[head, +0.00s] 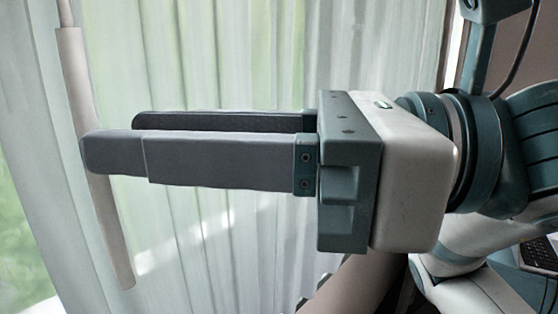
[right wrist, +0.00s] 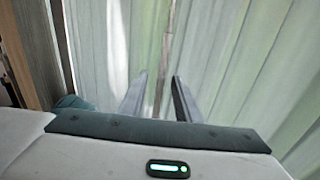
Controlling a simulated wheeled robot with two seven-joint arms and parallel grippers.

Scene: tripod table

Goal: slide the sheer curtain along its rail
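The sheer curtain (head: 215,60) hangs in pale, upright folds behind my gripper. It also fills most of the right wrist view (right wrist: 110,45). A slim beige rod (head: 110,225) hangs slightly tilted in front of the curtain at the left. My right gripper (head: 108,140) reaches in from the right with its two long grey fingers apart. The near fingertip covers part of the rod in the head view. In the right wrist view the rod (right wrist: 164,65) shows in the gap between the fingertips, with no clear contact. The rail is out of view. My left gripper is not in view.
Green, bright outdoors (head: 20,235) shows past the curtain's left part. A brown wooden upright (right wrist: 35,50) stands at the left of the right wrist view. Part of a dark laptop-like keyboard (head: 540,252) shows at the lower right of the head view.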

